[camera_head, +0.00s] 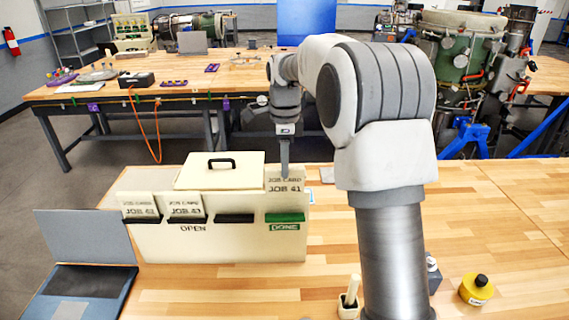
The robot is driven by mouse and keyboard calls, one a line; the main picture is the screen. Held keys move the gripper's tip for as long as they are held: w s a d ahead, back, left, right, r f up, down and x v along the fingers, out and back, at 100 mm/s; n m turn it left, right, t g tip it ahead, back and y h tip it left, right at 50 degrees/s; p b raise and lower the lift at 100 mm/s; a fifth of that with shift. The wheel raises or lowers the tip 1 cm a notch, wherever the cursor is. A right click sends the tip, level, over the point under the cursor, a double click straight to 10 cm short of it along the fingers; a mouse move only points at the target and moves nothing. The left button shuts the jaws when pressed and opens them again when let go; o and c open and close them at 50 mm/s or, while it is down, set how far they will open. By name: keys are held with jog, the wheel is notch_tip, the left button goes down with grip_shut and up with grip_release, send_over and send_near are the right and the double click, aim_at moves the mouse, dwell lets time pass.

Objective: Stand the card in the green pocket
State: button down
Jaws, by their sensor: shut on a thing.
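A cream card (285,196) lettered "JOB CARD JOB 41" is upright at the right end of the cream card rack (215,245). My gripper (285,173) points down and is shut on the card's top edge. The green pocket (285,217), with a green "DONE" label below it, is directly under the card. The card's lower edge meets the pocket's top in this view; I cannot tell how deep it sits inside.
Two other cards (185,205) stand in black pockets at the left; the third black pocket (235,218) is empty. A handled lid (219,173) is behind. A laptop (85,240) is left, a brush pot (349,300) and yellow canister (476,289) right.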

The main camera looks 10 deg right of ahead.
aim_at(285, 183)
dwell(0.3)
jog(key=shift+f+b, duration=1.6)
jog(key=shift+f, duration=0.75)
jog(key=shift+f, duration=0.55)
jog(key=shift+f, duration=0.15)
jog(key=shift+f, duration=0.1)
jog(key=shift+f, duration=0.15)
jog(key=shift+s+f, duration=0.1)
jog(key=shift+f, duration=0.15)
